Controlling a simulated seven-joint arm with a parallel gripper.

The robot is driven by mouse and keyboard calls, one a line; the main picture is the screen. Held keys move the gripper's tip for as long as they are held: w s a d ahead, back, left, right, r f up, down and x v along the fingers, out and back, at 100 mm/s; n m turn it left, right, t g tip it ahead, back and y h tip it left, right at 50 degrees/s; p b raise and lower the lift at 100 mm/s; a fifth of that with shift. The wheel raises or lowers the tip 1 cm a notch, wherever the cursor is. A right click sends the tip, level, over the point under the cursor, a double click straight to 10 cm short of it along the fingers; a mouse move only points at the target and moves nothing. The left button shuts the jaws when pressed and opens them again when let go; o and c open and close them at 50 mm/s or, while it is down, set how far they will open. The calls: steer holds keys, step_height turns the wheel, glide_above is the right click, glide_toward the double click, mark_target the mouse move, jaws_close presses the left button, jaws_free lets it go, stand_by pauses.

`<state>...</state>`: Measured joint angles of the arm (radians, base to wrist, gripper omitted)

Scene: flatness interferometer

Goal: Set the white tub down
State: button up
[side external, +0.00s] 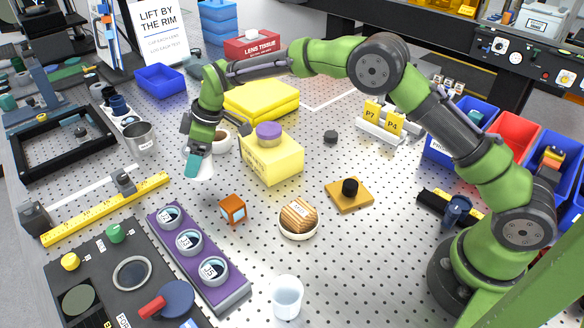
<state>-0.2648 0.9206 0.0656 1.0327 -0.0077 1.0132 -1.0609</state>
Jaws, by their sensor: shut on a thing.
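My gripper (194,168) is at the left of centre, pointing down, with teal fingertips shut on a white tub (207,171). The fingers hide much of the tub, and only its white side and edge show around them. It appears to be held above the perforated metal table (330,270), though the gap beneath it is hard to judge. The pale yellow block (273,163) with a purple lid stands just to its right, and a white bowl (222,143) with a dark inside is close behind.
A purple rack (197,258) holds labelled round pieces. A yellow ruler (105,210) lies left. Bare table shows between these things.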

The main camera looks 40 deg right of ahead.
steer(key=shift+f, duration=2.55)
steer(key=shift+f, duration=0.15)
steer(key=o, duration=1)
steer(key=shift+c, duration=0.2)
